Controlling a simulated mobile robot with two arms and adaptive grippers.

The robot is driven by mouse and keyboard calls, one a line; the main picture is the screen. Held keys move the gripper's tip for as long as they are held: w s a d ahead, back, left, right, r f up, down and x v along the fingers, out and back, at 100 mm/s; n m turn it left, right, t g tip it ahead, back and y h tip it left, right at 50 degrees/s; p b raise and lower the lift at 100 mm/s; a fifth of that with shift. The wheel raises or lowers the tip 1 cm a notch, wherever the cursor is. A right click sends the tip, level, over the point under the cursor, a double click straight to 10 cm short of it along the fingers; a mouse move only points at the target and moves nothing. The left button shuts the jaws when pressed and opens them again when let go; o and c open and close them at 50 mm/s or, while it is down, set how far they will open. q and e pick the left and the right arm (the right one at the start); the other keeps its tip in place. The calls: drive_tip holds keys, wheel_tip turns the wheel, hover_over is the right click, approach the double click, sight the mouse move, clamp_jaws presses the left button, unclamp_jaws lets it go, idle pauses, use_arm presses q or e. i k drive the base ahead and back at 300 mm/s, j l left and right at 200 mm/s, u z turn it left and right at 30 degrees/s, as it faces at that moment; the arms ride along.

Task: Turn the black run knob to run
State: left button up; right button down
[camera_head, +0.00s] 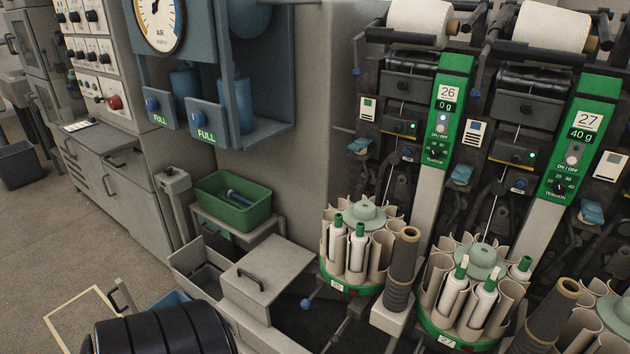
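Several black knobs sit in rows on the pale control panel (97,62) at the upper left, above a red button (114,102). Their labels are too small to read, so I cannot tell which is the run knob. Each green winder panel also has a black tension knob: unit 26 (436,154) and unit 27 (560,187). Unit 26 reads 0 g and unit 27 reads 40 g; each has an ON/OFF control above its tension knob. Neither of my grippers is in view.
Two blue FULL boxes (206,121) hang below the air gauge (160,20). Round bobbin magazines (362,245) project from the winder. Open floor (50,235) lies at the left.

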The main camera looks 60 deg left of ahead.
sight(167, 171)
drive_tip(key=u, duration=2.65)
drive_tip(key=i+j, duration=0.15)
drive_tip(key=i, duration=0.2)
drive_tip(key=i+j+u, duration=0.15)
drive_tip(key=i, duration=0.2)
